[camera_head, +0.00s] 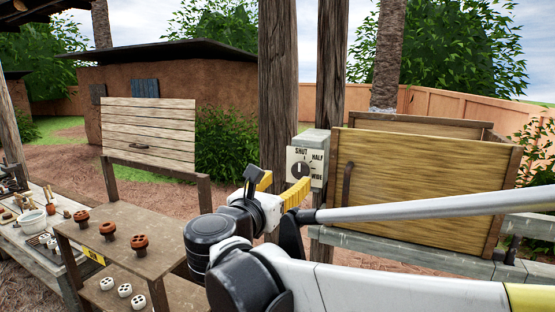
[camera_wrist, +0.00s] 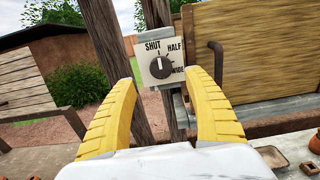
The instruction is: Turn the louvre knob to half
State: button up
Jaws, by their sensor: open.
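The louvre knob (camera_head: 298,170) is a dark round dial on a pale plate marked SHUT, HALF and WIDE. The plate is on the front of a grey box beside the wooden posts. In the wrist view the knob (camera_wrist: 160,67) sits ahead of and between my two yellow fingertips, with its white line pointing up, near SHUT. My gripper (camera_head: 280,188) is open and empty in front of the plate. It also shows in the wrist view (camera_wrist: 161,79), where the fingers stand apart on either side and seem clear of the knob.
A slatted wooden bin (camera_head: 425,185) with a dark handle stands right of the box. Wooden posts (camera_head: 291,80) rise behind it. A shelf (camera_head: 165,225) at left holds small terracotta and white pieces. A slatted panel (camera_head: 148,132) stands behind the shelf.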

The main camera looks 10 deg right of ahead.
aim_at(299, 170)
jog(key=p+x, duration=0.1)
jog(key=x, duration=0.8)
jog(key=shift+w+d+p, duration=0.15)
jog(key=shift+p, duration=0.15)
jog(key=shift+f, duration=0.1)
jog(key=c, duration=1.2)
